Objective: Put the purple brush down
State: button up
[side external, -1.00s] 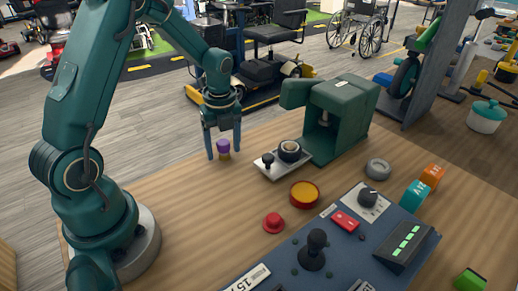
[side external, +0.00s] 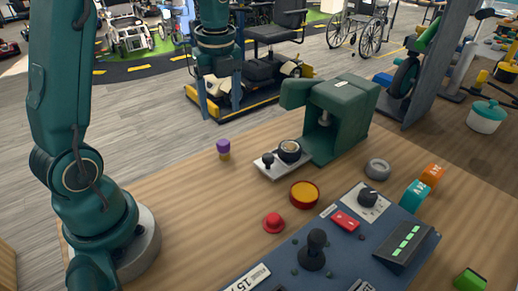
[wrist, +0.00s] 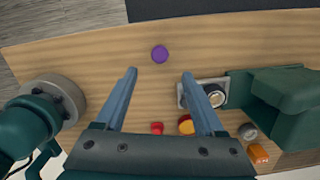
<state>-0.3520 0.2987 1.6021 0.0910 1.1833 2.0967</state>
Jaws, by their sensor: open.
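The purple brush (side external: 223,148), with a purple top and a tan lower part, stands upright on the wooden table (side external: 160,185) near its far edge. From above in the wrist view it is a purple disc (wrist: 160,54), ahead of the fingertips. My gripper (side external: 221,112) is raised above the brush and clear of it. Its two blue fingers are spread apart in the wrist view (wrist: 159,73), with nothing between them.
A green press (side external: 340,115) and a metal plate (side external: 270,170) with a black knob stand right of the brush. A yellow-red button (side external: 304,194), a red button (side external: 273,222) and a control panel (side external: 330,250) lie nearer. The table left of the brush is bare.

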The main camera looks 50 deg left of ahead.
jog(key=s+d+r+n+t, duration=0.1)
jog(key=s+d+n+t, duration=0.1)
jog(key=s+d+n, duration=0.4)
jog(key=s+d+r+n+t+h, duration=0.1)
jog(key=s+d+n, duration=0.5)
jog(key=n, duration=0.8)
jog(key=shift+s+r+t, duration=0.15)
jog(key=shift+r+t, duration=0.3)
jog(key=shift+t, duration=0.75)
jog(key=shift+o, duration=0.5)
